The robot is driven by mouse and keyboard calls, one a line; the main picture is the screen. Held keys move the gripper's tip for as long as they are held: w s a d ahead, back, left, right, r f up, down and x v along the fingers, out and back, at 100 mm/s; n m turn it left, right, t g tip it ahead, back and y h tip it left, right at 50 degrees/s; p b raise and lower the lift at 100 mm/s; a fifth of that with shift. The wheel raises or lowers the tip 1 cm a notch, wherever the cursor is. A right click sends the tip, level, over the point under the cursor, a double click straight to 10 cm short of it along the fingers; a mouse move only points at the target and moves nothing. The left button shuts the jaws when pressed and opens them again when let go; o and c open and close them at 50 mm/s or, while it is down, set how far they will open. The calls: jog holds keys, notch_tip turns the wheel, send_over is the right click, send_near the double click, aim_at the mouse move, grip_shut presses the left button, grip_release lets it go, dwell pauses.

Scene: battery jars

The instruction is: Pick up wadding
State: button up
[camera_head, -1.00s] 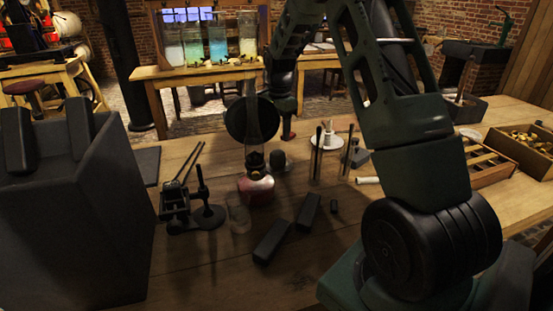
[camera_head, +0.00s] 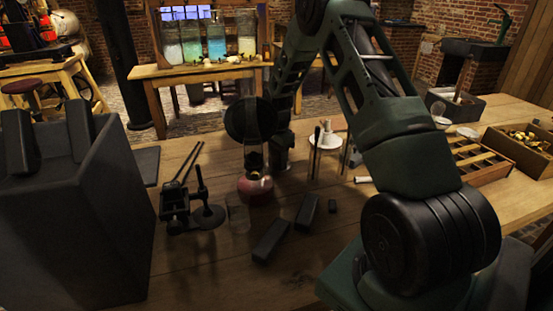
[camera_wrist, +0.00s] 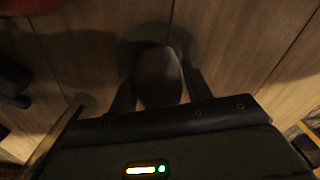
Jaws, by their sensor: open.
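A grey-brown rounded lump (camera_wrist: 158,66), which looks like the wadding, stands on the wooden table in the wrist view. My gripper (camera_wrist: 160,84) is open, with one finger on each side of the lump. I cannot tell whether the fingers touch it. In the head view my gripper (camera_head: 279,163) is low over the table, just right of the red-based oil lamp (camera_head: 256,188). It hides the lump there.
A glass beaker (camera_head: 238,214) and a black stand (camera_head: 205,213) are left of the lamp. Two dark blocks (camera_head: 270,241) lie in front. A white dish (camera_head: 325,141) and upright rods are close on the right. The table's front middle is bare.

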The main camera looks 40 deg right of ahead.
aim_at(278, 151)
jog(key=c, duration=0.7)
notch_tip(278, 151, up, 10)
jog(key=shift+r+b, duration=0.1)
jog(key=shift+b, duration=0.2)
jog(key=shift+o, duration=0.2)
